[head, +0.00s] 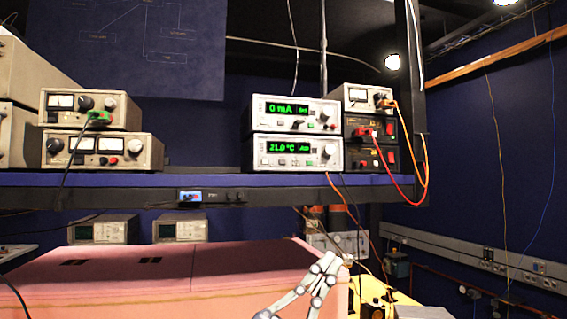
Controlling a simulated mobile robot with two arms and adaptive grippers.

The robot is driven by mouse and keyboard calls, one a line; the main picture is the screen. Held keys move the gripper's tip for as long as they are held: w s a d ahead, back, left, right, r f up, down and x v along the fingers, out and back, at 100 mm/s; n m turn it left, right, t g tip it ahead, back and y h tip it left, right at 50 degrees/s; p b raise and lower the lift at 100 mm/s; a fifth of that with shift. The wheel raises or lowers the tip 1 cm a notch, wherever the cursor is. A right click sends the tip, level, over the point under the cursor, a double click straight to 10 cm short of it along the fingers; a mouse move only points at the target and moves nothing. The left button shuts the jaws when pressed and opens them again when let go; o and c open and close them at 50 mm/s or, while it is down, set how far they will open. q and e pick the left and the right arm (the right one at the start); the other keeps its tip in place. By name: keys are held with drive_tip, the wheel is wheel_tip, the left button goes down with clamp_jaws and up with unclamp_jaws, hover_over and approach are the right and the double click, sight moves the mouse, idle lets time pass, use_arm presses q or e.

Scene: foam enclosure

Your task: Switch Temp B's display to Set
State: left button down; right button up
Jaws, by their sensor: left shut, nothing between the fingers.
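A white controller with a green display reading 21.0 °C (322,163) stands on the shelf, right of centre. Its small mode text at the display's right end looks like "Act". It has small buttons and a knob at its right; whether it is labelled Temp B is too small to read. A similar white unit reading 0 mA (318,124) sits on top of it, its mode text looking like "Set". My left gripper (330,264) is shut and empty, low in the view, below the shelf and in front of the pink foam, apart from the controllers. My right gripper is not in view.
The shelf edge (270,180) runs between my gripper and the controllers. Power supplies with red and orange cables (425,150) stand to their right. Beige instruments (103,151) stand at left. The pink foam block (150,275) fills the lower left.

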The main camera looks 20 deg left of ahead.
use_arm(q)
drive_tip(key=s+d+r+m+g+h, duration=0.35)
drive_tip(key=d+m+g, duration=0.45)
drive_tip(key=m+g, duration=0.35)
drive_tip(key=w+a+r+n+t+y, duration=0.2)
drive_tip(key=a+r+n+t+y, duration=0.3)
drive_tip(key=a+y, duration=0.4)
drive_tip(key=w+a+r+n+t+y, duration=0.3)
drive_tip(key=a+r+n+t+y, duration=0.2)
drive_tip(key=a+r+y, duration=0.3)
drive_tip(key=a+n+y, duration=0.1)
drive_tip(key=y, duration=0.2)
drive_tip(key=shift+a+r, duration=0.15)
drive_tip(key=shift+a, duration=0.15)
drive_tip(key=shift+w, duration=0.2)
